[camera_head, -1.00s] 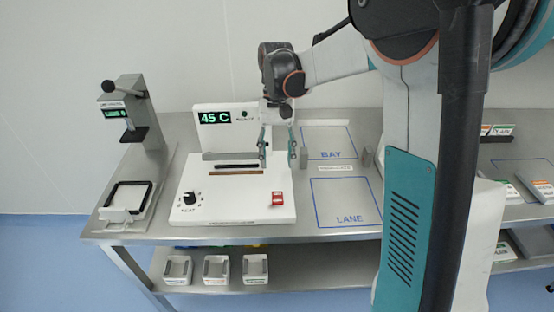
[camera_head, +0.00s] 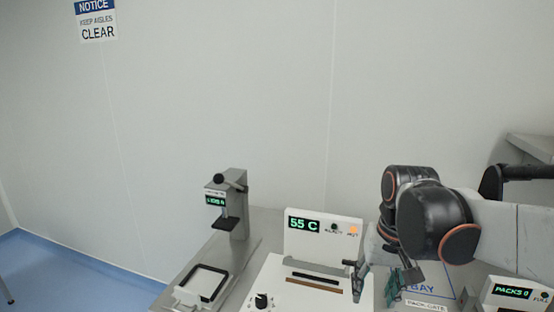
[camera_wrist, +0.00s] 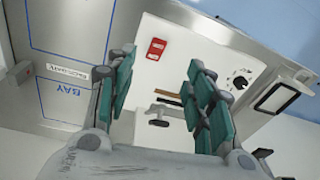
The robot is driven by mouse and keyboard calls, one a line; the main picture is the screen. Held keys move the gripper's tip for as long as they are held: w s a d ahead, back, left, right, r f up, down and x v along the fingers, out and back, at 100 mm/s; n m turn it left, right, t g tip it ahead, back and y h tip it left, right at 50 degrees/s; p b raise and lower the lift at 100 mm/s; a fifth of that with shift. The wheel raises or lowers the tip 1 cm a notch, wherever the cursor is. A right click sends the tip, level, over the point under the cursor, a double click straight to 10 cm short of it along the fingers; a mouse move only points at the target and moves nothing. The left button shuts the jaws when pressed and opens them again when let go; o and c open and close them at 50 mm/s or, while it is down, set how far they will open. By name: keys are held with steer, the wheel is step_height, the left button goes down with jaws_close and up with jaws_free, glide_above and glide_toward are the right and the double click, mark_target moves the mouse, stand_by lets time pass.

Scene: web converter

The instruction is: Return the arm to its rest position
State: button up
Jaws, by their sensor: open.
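My gripper (camera_head: 378,284) is at the right of the heater unit in the head view, over the right part of the bench. In the wrist view my gripper (camera_wrist: 162,95) has its two teal finger sets wide apart with nothing between them. The heater unit (camera_head: 276,290) is white, with a display reading 55 C and an orange lamp lit beside it. Its dark slot shows in the head view. In the wrist view the heater unit (camera_wrist: 185,62) lies beyond the fingers, with a red switch and a dark knob. My arm reaches in from the right.
A grey lever press (camera_head: 230,205) stands at the bench's left, with a black-framed tray (camera_head: 205,283) in front. A blue outline marked BAY (camera_head: 440,285) is partly hidden by my arm. A PACKS display box (camera_head: 515,292) stands at lower right. The wall behind is bare except a notice sign.

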steer(key=s+n+t, duration=0.2)
steer(key=s+t, duration=0.4)
steer(key=s, duration=0.3)
steer(key=shift+s+f+h, duration=0.3)
steer(key=shift+s, duration=0.05)
steer(key=shift+a, duration=0.1)
stand_by(1.8)
